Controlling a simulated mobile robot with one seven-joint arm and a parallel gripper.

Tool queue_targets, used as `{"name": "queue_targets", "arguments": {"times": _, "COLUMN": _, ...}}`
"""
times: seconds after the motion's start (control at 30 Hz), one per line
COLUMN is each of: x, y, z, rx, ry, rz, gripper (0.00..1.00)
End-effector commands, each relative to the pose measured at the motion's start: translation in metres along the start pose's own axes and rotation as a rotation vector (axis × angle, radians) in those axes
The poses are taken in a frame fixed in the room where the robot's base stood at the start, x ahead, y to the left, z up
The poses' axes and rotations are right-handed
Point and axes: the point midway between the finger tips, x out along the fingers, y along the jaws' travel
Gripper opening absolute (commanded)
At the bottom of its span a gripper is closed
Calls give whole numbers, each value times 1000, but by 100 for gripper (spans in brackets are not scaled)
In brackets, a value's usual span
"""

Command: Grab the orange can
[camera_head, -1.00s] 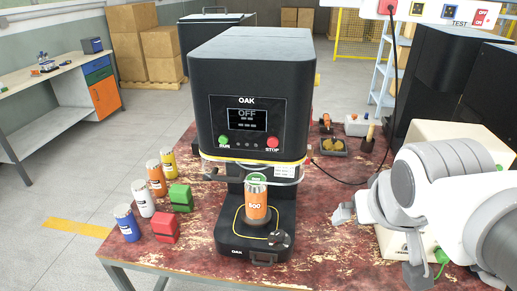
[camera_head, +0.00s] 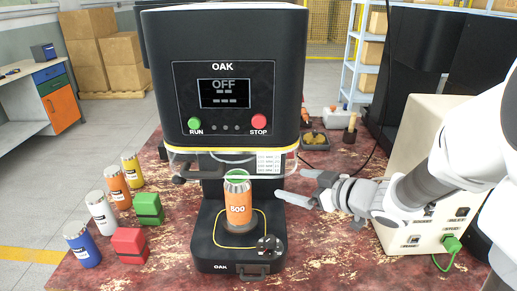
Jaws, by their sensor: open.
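An orange can (camera_head: 238,208) marked 500 stands upright on the base of the black OAK machine (camera_head: 227,75), under its head. A green ring shows at its top. A second orange can (camera_head: 117,187) stands in the row of cans at the left of the table. My gripper (camera_head: 291,186) is just right of the machine's can, at about its height. Its two fingers are spread, pointing left toward the can, with nothing between them. A visible gap separates the fingertips from the can.
A white can (camera_head: 101,212), a blue can (camera_head: 82,245) and a yellow can (camera_head: 132,172) stand at left, beside a green block (camera_head: 148,209) and a red block (camera_head: 130,245). A beige control box (camera_head: 405,165) stands at right. A clear guard bar crosses near the can's top.

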Motion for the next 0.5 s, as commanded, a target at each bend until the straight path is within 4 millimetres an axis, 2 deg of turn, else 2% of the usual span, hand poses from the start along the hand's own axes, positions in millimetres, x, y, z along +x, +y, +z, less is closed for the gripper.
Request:
{"name": "queue_targets", "arguments": {"times": 0.03, "x": 6, "y": -11, "z": 12, "rx": 17, "ry": 23, "rz": -58, "gripper": 100}}
{"name": "queue_targets", "arguments": {"times": 0.2, "x": 11, "y": -38, "z": 20, "rx": 55, "ry": 88, "rz": -201, "gripper": 100}}
{"name": "queue_targets", "arguments": {"times": 0.37, "x": 19, "y": -49, "z": 22, "rx": 68, "ry": 110, "rz": -247, "gripper": 100}}
{"name": "queue_targets", "arguments": {"times": 0.5, "x": 45, "y": -56, "z": 20, "rx": 67, "ry": 111, "rz": -252, "gripper": 100}}
